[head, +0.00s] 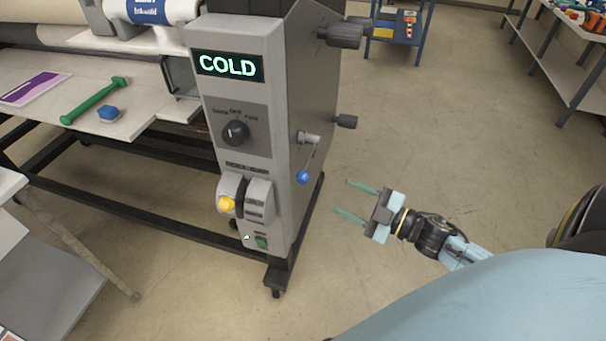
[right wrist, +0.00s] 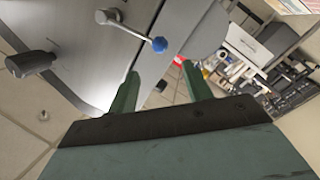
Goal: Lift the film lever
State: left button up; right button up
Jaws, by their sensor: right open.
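A small metal lever with a blue ball knob (head: 303,177) hangs downward from a pivot on the right side of the grey laminator cabinet (head: 243,100). In the right wrist view the same blue knob (right wrist: 159,44) shows just beyond the fingertips, with its metal arm running left to the pivot. A second control, with a yellow knob (head: 226,203), sits on the front panel; I cannot tell from any label which is the film lever. My right gripper (head: 342,197) is open and empty, to the right of the blue knob and apart from it. My left gripper is out of view.
A dark rotary knob (head: 235,132) and a display reading COLD (head: 228,66) are on the front panel. Black handles (head: 346,122) jut from the cabinet's right side. A green-handled tool (head: 94,101) lies on the laminator's table at left.

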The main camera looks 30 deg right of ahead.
aim_at(307, 179)
jog(key=p+x, duration=0.1)
jog(key=x, duration=1)
jog(key=shift+w, duration=0.3)
jog(key=shift+w+a, duration=0.3)
jog(key=shift+w, duration=0.25)
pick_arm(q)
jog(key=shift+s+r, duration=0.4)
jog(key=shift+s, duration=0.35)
pick_arm(e)
jog(key=shift+c, duration=0.3)
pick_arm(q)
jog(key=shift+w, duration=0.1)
pick_arm(e)
jog(key=shift+f, duration=0.1)
grip_shut()
